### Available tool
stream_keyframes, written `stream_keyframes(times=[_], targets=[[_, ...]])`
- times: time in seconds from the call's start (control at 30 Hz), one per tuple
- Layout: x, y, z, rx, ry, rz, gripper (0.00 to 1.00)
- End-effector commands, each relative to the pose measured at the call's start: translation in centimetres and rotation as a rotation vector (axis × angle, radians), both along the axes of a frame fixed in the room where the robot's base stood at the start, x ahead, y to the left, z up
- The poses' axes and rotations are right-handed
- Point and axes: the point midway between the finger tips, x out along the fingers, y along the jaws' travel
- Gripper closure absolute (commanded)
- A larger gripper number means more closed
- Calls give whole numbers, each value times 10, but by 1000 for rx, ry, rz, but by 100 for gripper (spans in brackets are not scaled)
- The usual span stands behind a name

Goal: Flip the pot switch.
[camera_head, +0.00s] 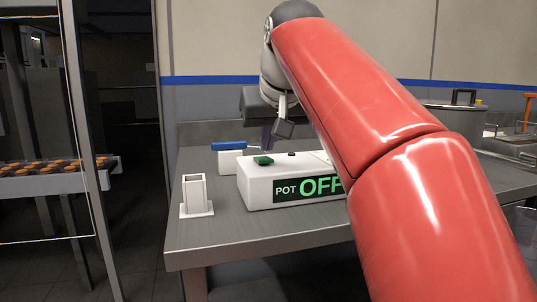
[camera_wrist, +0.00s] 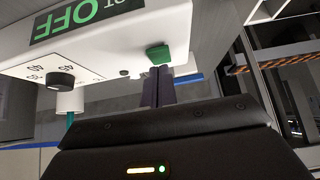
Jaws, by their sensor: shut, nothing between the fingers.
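The pot switch unit is a white box (camera_head: 255,190) on the steel table, with a front display (camera_head: 307,188) reading "POT OFF" in green letters. A green switch (camera_head: 263,160) sits on its top left. The wrist view shows this green switch (camera_wrist: 158,54) and the display (camera_wrist: 75,18) upside down. My gripper (camera_head: 266,148) is shut and empty, its dark fingers pointing down close by the switch. In the wrist view my gripper's fingertips (camera_wrist: 158,82) are close to the switch; I cannot tell whether they touch it. My red arm hides the box's right side.
The wrist view shows a black dial (camera_wrist: 60,82) on the box. A white square holder (camera_head: 195,194) stands left of the box on the table (camera_head: 235,235). A blue-handled tool (camera_head: 229,146) lies behind. A large pot (camera_head: 453,120) stands at the back right.

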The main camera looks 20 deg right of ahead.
Motion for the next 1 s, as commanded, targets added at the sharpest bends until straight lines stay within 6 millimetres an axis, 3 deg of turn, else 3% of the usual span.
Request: stream_keyframes(times=[0.13,0.53,0.73,0.8,1.0], targets=[[-1,0,-12,0,3,0,100],[-1,0,-13,0,-1,0,100],[-5,0,-29,0,-69,0,100],[-4,0,-21,0,-68,0,100],[-4,0,-20,0,-66,0,100]])
